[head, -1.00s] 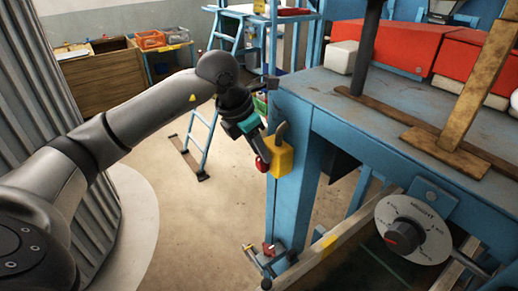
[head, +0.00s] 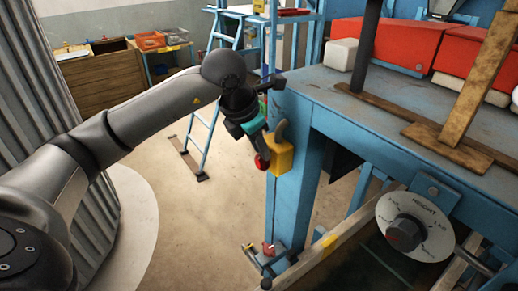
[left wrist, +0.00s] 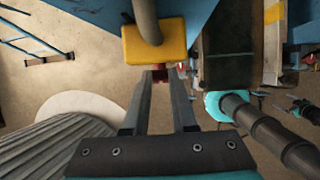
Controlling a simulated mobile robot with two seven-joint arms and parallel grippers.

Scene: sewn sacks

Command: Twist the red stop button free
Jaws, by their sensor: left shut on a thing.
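The red stop button (head: 262,161) sticks out from the yellow box (head: 282,159) on the blue bench's front post. My left gripper (head: 257,151) is at the button, its fingers shut on it from the left. In the left wrist view the yellow box (left wrist: 154,42) is beyond the two fingertips (left wrist: 160,75). A little red of the button (left wrist: 183,69) shows there; the fingers hide much of the rest. A dark arm with a teal end, which looks like my right arm, shows at the right of the wrist view; its fingers cannot be made out.
A grey curved handle or pipe (head: 281,131) rises beside the yellow box. The blue bench (head: 345,110) carries red boxes (head: 398,42) and wooden pieces. A height dial (head: 436,244) is on its front at the right. A blue ladder (head: 207,137) stands behind on open floor.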

